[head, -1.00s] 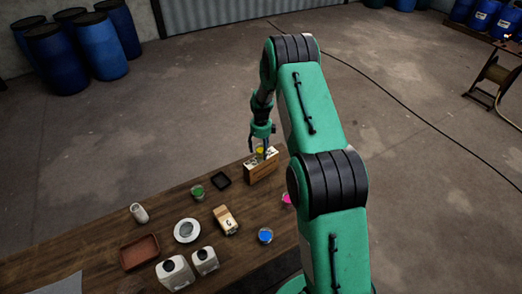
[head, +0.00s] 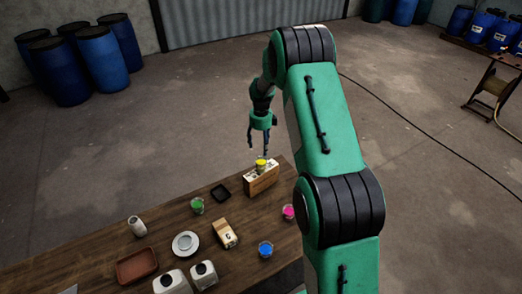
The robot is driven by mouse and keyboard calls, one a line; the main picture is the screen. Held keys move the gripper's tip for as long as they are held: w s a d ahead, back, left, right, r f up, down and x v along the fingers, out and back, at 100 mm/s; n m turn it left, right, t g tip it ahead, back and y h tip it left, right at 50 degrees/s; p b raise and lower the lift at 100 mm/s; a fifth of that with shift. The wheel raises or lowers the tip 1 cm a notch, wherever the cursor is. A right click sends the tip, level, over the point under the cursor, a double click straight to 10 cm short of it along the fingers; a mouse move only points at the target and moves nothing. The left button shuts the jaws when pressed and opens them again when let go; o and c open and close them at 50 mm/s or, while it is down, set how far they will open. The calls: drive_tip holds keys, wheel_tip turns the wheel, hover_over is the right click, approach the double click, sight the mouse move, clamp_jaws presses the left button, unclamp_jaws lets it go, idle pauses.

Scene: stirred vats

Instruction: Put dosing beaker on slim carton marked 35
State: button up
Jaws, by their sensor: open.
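A small beaker with yellow contents (head: 261,165) stands upright on top of a brown and white carton (head: 262,182) near the far right end of the table. The carton's marking is too small to read. My gripper (head: 258,147) is open and empty, raised above the yellow beaker and apart from it. Other beakers stand on the table, with green (head: 197,205), blue (head: 265,249) and pink (head: 288,212) contents. Which one is the dosing beaker is not shown by any readable label.
The wooden table (head: 165,222) also holds a black tray (head: 220,193), a second carton (head: 225,233), a plate (head: 185,244), a reddish-brown tray (head: 136,265), a pale cylindrical container (head: 137,226) and two white jugs (head: 204,274). Blue drums (head: 98,58) stand far off.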

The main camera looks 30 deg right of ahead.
drive_tip(key=shift+r, duration=0.2)
idle(0.5)
drive_tip(key=s+a+r+n+t, duration=0.1)
drive_tip(key=s+a+r+n, duration=0.4)
drive_tip(key=r, duration=0.5)
drive_tip(key=s+a+r+n+t, duration=0.1)
drive_tip(key=s+a+r+n, duration=0.35)
drive_tip(key=r, duration=0.45)
drive_tip(key=s+a+r+n+t, duration=0.1)
drive_tip(key=s+a+r+n, duration=0.45)
drive_tip(key=r, duration=0.45)
drive_tip(key=s+a+r+n+t, duration=0.1)
drive_tip(key=s+a+r+n, duration=0.25)
drive_tip(key=s, duration=0.45)
drive_tip(key=s+a+r+n, duration=0.3)
drive_tip(key=s+r+n, duration=0.1)
drive_tip(key=s, duration=0.3)
drive_tip(key=s+a+n+t, duration=0.1)
drive_tip(key=s+a+n, duration=0.3)
drive_tip(key=s+n, duration=0.5)
drive_tip(key=s, duration=0.7)
drive_tip(key=shift+a+f+t, duration=0.15)
drive_tip(key=shift+f+t, duration=0.05)
drive_tip(key=shift+t, duration=0.1)
